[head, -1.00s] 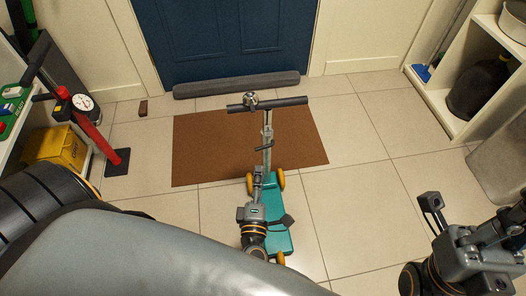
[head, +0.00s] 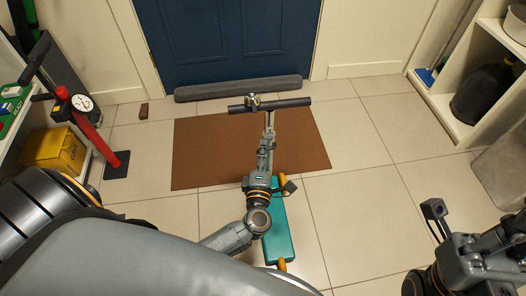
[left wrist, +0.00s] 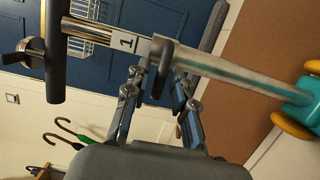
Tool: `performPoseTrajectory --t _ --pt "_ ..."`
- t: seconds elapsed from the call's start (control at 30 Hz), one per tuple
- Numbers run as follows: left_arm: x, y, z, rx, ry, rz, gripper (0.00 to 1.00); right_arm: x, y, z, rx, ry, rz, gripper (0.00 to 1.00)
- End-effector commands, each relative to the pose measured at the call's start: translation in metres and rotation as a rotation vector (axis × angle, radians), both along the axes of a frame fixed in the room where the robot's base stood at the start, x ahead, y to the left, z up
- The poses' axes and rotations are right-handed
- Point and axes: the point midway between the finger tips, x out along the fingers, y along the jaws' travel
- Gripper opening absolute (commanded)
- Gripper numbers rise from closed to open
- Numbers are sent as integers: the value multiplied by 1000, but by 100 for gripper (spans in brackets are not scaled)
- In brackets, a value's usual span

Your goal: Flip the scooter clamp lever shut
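The scooter (head: 279,225) stands upright, with a teal deck, yellow-orange wheels and a metal stem. Its dark clamp lever (left wrist: 161,68) sits on the stem in the left wrist view, beside a white label marked "1", and stands out from the stem. My left gripper (left wrist: 156,84) is open, one finger on each side of the lever; I cannot tell whether either touches it. In the head view the left gripper (head: 266,146) is at the stem below the handlebar and largely covers the clamp. My right gripper (head: 512,222) is partly cut off at the right edge.
A brown mat (head: 205,150) lies before a blue door (head: 235,35) with a grey draught stopper (head: 238,88). A red pump (head: 88,125) and yellow box (head: 55,150) stand at left. White cubbies (head: 445,110) stand at right. The tiles between are clear.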

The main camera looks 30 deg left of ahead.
Motion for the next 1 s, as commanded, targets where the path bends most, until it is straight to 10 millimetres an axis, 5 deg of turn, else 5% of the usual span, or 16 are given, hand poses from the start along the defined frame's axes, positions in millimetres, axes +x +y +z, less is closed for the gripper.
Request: performPoseTrajectory --t 0.1,0.87,0.9,1.0 --pt "0 0 0 0 0 0 0 0 0 0 0 0 0 0" --pt "3 7 -1 -1 2 -169 0 -1 -1 11 2 16 -1 0" --pt "3 7 -1 -1 2 -169 16 -1 -1 11 2 15 -1 0" --pt "3 7 -1 -1 2 -168 33 -1 -1 11 1 15 -1 0"
